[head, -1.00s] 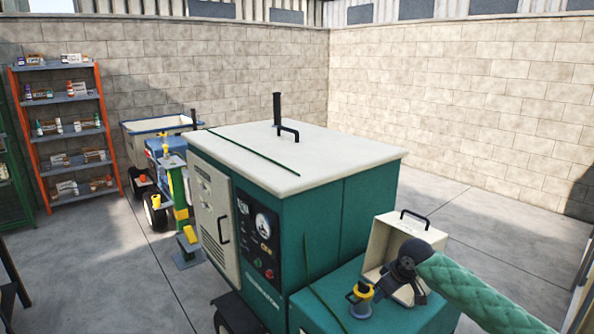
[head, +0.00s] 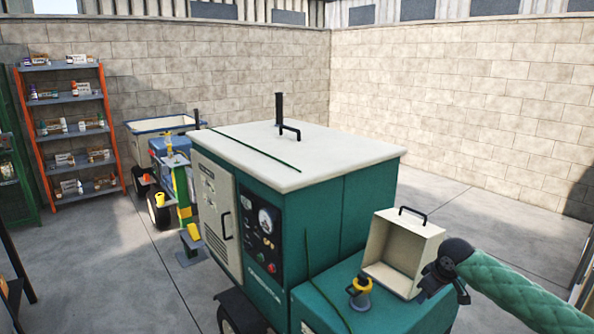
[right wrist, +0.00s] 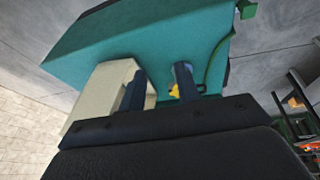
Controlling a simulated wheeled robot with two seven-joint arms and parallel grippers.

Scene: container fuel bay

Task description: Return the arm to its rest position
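My right arm, in a green quilted sleeve, comes in from the lower right of the head view. Its dark right gripper (head: 438,282) is in front of the cream open-fronted box (head: 410,245), right of the yellow and black filler cap (head: 359,292). In the right wrist view, two dark fingers stand apart with nothing between them. Beyond them are the cream box (right wrist: 98,92), a bit of the yellow cap (right wrist: 174,91) and teal housing. I cannot tell whether the gripper touches the box. My left gripper is not in view.
A teal generator (head: 330,225) with a cream top fills the middle. An orange shelf rack (head: 112,140) with small goods stands at the left wall. A cart (head: 163,128) is behind the generator. Block walls close the bay; the concrete floor at right is clear.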

